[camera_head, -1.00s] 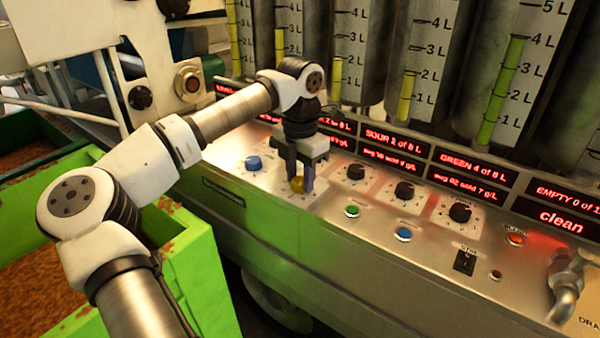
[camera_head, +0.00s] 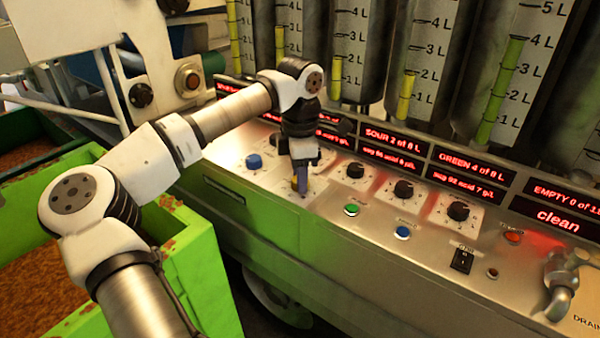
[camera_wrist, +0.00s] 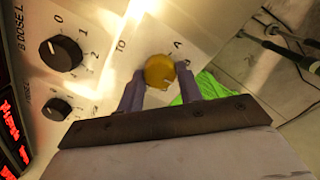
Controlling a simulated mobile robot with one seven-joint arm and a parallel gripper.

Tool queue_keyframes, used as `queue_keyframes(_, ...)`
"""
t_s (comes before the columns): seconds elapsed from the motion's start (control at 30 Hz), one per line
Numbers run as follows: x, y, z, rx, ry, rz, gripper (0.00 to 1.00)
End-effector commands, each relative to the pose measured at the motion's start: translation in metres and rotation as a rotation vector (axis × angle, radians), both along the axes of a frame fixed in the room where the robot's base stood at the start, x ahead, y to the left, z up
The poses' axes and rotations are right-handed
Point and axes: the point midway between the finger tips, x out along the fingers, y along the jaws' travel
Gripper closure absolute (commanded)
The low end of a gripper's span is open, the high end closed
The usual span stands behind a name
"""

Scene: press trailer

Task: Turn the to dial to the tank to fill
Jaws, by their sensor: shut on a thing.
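The to dial is a round yellow knob (camera_wrist: 159,71) on a pale plate marked "TO" in the wrist view, with an "A" beside it and another letter partly hidden by a finger. My gripper (camera_wrist: 161,77) has its two fingers on opposite sides of the knob, shut on it. In the head view my gripper (camera_head: 302,190) points down at the panel and hides most of the dial. I cannot read clearly where the dial points. Upright tanks (camera_head: 425,55) with yellow and green level columns stand behind the panel.
A green bin (camera_head: 190,270) stands at the front left.

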Motion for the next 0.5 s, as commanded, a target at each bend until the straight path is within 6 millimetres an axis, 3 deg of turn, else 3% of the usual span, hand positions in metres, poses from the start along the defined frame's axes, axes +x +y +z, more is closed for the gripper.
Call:
queue_keyframes(0.4,0.0008,-0.0011,0.0011,-0.003,-0.005,-0.008,0.87)
queue_keyframes(0.43,0.0008,-0.0011,0.0012,-0.003,-0.005,-0.008,0.63)
queue_keyframes(0.5,0.0007,-0.0010,0.0011,-0.003,-0.005,-0.008,0.54)
